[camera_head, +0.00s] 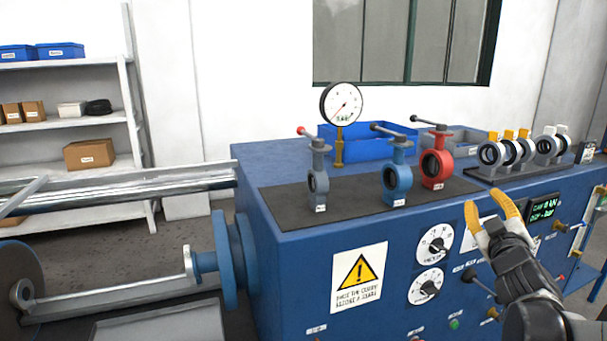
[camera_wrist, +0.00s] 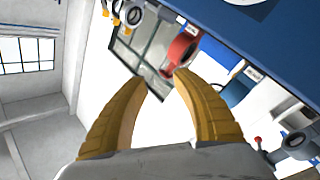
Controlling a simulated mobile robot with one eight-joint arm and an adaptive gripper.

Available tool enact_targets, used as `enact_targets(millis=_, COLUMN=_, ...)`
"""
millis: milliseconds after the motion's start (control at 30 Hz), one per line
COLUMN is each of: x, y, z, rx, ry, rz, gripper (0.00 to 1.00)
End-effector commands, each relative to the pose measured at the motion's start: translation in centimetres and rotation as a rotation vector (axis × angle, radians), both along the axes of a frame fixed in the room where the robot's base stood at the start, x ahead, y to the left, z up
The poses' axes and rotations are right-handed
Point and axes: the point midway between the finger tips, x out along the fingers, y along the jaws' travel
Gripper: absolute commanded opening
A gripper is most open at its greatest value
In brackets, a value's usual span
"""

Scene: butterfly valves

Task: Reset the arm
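My gripper (camera_head: 488,215) is at the right in the head view, raised in front of the blue machine's front panel. Its yellow fingers point up and are apart with nothing between them. In the wrist view my gripper (camera_wrist: 160,85) shows both fingers spread and empty. A grey valve (camera_head: 318,180), a blue valve (camera_head: 396,180) and a red valve (camera_head: 436,165) stand upright on the black mat (camera_head: 350,200), to the left of my gripper. The red valve also shows in the wrist view (camera_wrist: 182,47), beyond the fingertips.
The blue machine (camera_head: 290,260) carries a pressure gauge (camera_head: 341,103), a blue bin (camera_head: 365,140) and several ring-shaped valves (camera_head: 507,152) in a rack. Its front has dials (camera_head: 435,243) and a display (camera_head: 543,208) close to my gripper. Shelves (camera_head: 70,125) stand at the far left.

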Motion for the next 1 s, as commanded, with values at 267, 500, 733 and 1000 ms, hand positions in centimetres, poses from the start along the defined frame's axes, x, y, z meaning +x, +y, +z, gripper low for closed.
enact_targets(millis=267, x=-9.8, y=7.8, z=-5.8, rx=0.436, ry=0.331, rz=-0.137, gripper=0.33)
enact_targets(millis=500, x=-21.1, y=17.6, z=-14.5, rx=0.699, ry=0.738, rz=-0.105, gripper=0.33)
enact_targets(millis=733, x=-26.5, y=21.8, z=-17.6, rx=0.775, ry=0.922, rz=-0.063, gripper=0.33)
enact_targets(millis=1000, x=-26.7, y=22.0, z=-17.7, rx=0.777, ry=0.929, rz=-0.061, gripper=0.33)
